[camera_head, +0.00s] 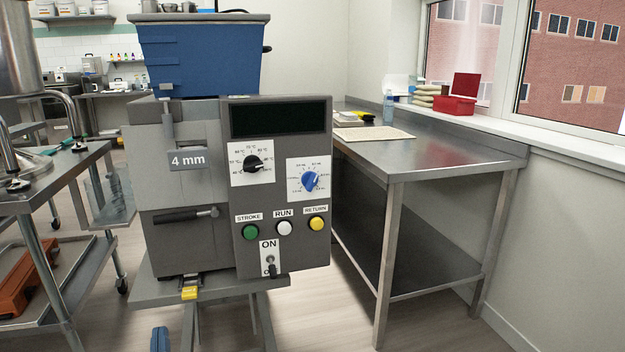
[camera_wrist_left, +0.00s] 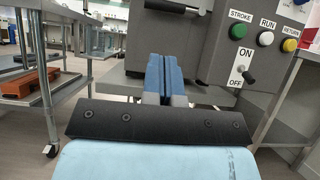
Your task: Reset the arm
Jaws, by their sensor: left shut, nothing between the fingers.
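My left gripper (camera_head: 160,340) shows only as blue fingertips at the bottom edge of the head view, low in front of the machine. In the left wrist view its two blue fingers (camera_wrist_left: 166,78) are together, with nothing between them. The grey depositor (camera_head: 185,240) stands in front, with a blue hopper (camera_head: 200,60) on top. Its panel has a green STROKE button (camera_head: 250,232), a white RUN button (camera_head: 284,227) and a yellow RETURN button (camera_head: 316,223). Below them is a toggle switch (camera_head: 272,268), its lever angled downward. The fingers are apart from the switch. My right gripper is in neither view.
A steel table (camera_head: 440,151) stands to the right, with a red box (camera_head: 455,104) on the sill behind. A steel cart (camera_head: 50,176) stands at left, with an orange item (camera_head: 25,285) on its lower shelf. Open floor shows between machine and right table.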

